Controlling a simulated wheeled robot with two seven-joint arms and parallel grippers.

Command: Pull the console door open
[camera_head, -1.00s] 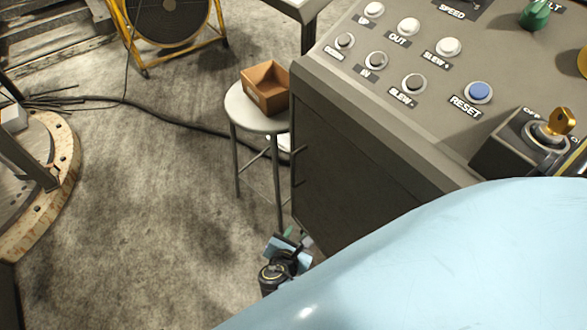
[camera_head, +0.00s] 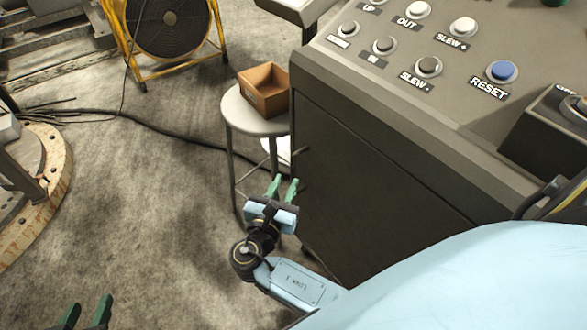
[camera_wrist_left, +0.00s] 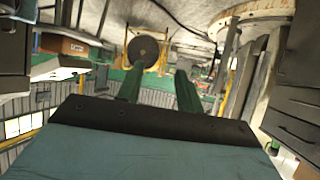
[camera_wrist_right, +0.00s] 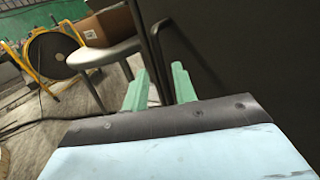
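The console (camera_head: 440,130) stands at the right in the head view, with its dark door panel (camera_head: 365,175) facing left and flush with the body. In the right wrist view the dark door (camera_wrist_right: 250,50) fills the right side. A thin dark upright handle (camera_wrist_right: 148,45) runs down toward the space between my right fingers. My right gripper (camera_head: 283,188) is open beside the door's left edge; it also shows in the right wrist view (camera_wrist_right: 160,85). I cannot tell whether it touches the handle. My left gripper (camera_head: 85,312) is open and empty at the lower left.
A round stool (camera_head: 245,118) with a cardboard box (camera_head: 264,90) on it stands close behind my right gripper. A yellow-framed fan (camera_head: 165,30) and a dark cable (camera_head: 150,128) are farther back. A round wooden base (camera_head: 45,190) is at left.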

